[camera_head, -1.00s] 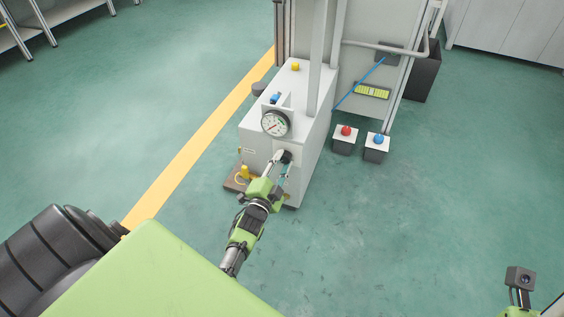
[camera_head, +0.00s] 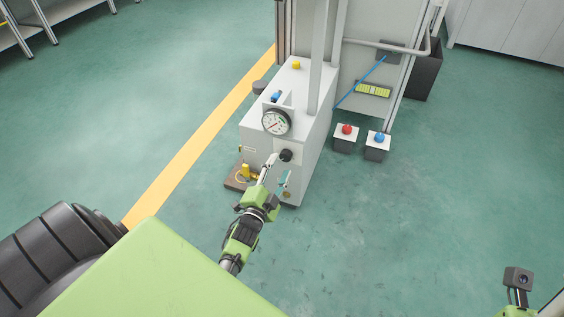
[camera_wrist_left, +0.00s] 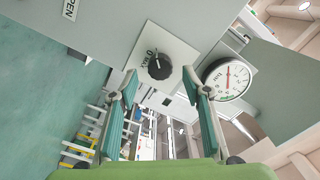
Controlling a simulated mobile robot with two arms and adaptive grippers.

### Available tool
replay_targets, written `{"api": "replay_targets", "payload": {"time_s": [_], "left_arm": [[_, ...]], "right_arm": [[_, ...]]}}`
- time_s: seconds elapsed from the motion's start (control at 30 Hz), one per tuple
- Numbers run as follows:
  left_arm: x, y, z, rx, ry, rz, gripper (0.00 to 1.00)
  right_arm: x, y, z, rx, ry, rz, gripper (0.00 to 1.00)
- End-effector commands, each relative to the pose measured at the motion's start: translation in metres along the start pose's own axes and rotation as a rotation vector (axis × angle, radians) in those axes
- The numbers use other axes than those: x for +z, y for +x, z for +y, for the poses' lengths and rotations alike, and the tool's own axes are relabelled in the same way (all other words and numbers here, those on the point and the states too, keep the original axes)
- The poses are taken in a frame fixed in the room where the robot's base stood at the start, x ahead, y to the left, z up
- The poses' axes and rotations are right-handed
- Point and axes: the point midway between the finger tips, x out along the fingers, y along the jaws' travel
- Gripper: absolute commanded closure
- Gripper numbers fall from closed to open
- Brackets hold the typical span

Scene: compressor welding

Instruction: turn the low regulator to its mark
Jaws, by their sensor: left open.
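The low regulator seems to be the black round knob (camera_head: 286,155) on the front of the white cabinet, below a round gauge (camera_head: 276,122). In the left wrist view the knob (camera_wrist_left: 159,67) sits on a white plate with printed marks, including a 0; its exact setting is too small to read. The gauge (camera_wrist_left: 228,79) with a red needle shows at its right. My left gripper (camera_head: 276,168) is open and empty, in front of the knob and apart from it. Its teal-padded fingers (camera_wrist_left: 159,80) frame the knob in the wrist view. My right gripper is out of view.
The white cabinet (camera_head: 311,150) has a yellow knob (camera_head: 296,66) and a blue part (camera_head: 276,97) on top. A red-button box (camera_head: 345,143) and a blue-button box (camera_head: 376,151) stand to its right. The green floor in front is clear.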

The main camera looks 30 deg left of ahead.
Motion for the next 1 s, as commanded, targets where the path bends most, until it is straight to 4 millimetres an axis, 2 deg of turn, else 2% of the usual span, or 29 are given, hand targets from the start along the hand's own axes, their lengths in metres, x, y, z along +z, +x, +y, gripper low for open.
{"api": "replay_targets", "payload": {"time_s": [0.03, 0.2, 0.4, 0.57, 1.0], "left_arm": [[0.001, -0.014, 0.002, 0.003, 0.000, -0.002, 0.56], [0.001, -0.049, 0.001, 0.002, 0.000, -0.002, 0.56], [0.000, -0.075, 0.000, 0.000, -0.001, 0.000, 0.56], [0.000, -0.082, -0.001, -0.002, 0.000, 0.001, 0.56], [0.000, -0.082, -0.001, -0.001, 0.000, 0.000, 0.56]], "right_arm": [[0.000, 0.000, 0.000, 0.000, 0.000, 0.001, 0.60], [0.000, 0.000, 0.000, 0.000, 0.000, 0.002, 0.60], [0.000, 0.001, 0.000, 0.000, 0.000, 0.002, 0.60], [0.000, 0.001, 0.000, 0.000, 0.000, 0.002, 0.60], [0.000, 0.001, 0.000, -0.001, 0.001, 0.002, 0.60]]}}
